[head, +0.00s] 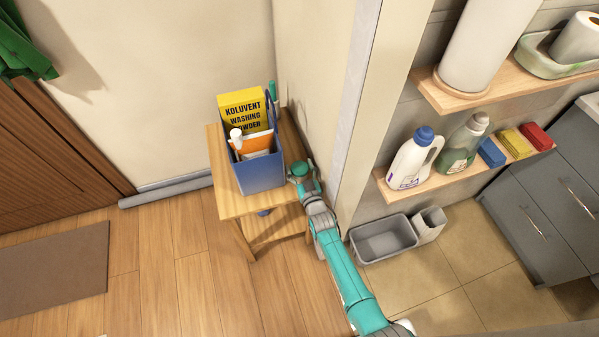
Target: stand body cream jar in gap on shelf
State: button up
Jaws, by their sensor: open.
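I cannot make out a body cream jar for certain in the head view. My gripper (301,172) is at the right side of the blue caddy (262,176), by the wall corner. It is open, its fingers are small and partly hidden, and I see nothing held in it. The upper shelf (503,83) has bare wood between a big white cylinder (487,45) and a green-white tray (545,60). The lower shelf (432,182) holds a white bottle with a blue cap (412,160), a grey-green bottle (463,148) and blue, yellow and red blocks.
The caddy stands on a wooden stool (228,203) and holds a yellow washing powder box (246,108), an orange-white pack and a white-topped item. A wall edge (357,100) separates stool and shelves. A grey bin (385,240) stands below the shelves. Floor left is open.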

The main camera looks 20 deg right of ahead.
jog(key=c, duration=1)
